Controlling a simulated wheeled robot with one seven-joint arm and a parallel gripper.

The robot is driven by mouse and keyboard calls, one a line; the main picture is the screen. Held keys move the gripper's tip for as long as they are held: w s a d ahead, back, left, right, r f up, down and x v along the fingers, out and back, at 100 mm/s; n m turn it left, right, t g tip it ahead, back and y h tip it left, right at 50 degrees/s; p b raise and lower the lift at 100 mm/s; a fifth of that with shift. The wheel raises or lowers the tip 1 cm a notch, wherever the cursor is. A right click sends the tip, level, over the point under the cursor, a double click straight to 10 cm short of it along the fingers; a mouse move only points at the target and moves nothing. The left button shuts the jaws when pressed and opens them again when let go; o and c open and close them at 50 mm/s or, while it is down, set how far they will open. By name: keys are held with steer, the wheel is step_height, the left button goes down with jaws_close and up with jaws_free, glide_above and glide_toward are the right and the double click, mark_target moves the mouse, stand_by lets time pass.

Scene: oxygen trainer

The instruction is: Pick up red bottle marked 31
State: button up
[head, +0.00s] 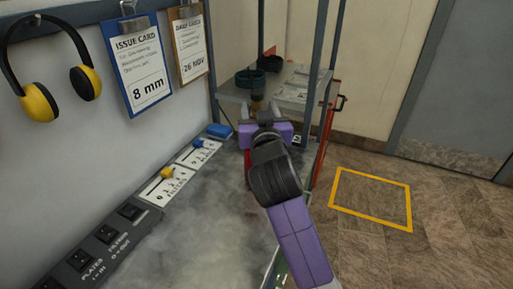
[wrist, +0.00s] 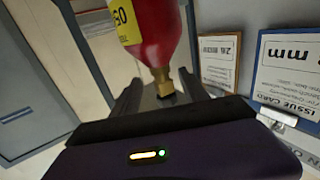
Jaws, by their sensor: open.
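A red bottle (wrist: 155,35) with a yellow label (wrist: 124,20) and a brass neck (wrist: 161,82) shows upside down at the top of the wrist view. The label's black characters are inverted and cut off, and I cannot read 31 on them. My gripper (wrist: 158,97) is open, with one finger on each side of the brass neck in that view. I cannot tell whether either finger touches it. In the head view my purple gripper (head: 265,122) is at the shelf unit, and my wrist hides most of what is behind it.
A shelf unit (head: 290,97) with dark posts holds a dark bowl (head: 250,80). The grey worktop (head: 190,225) has switches and sliders along the wall. Clipboards (head: 137,65) and yellow ear defenders (head: 40,102) hang above. A yellow square (head: 370,172) marks clear floor at right.

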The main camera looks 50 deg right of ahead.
steer(key=x, duration=0.2)
steer(key=p+x, duration=0.1)
steer(key=shift+w+d+r, duration=0.1)
steer(key=shift+w+r, duration=0.15)
steer(key=shift+w, duration=0.15)
steer(key=shift+w+d+f, duration=0.15)
steer(key=shift+w+d, duration=0.1)
steer(key=shift+w, duration=0.1)
jaws_close()
stand_by(0.5)
steer(key=shift+r, duration=0.25)
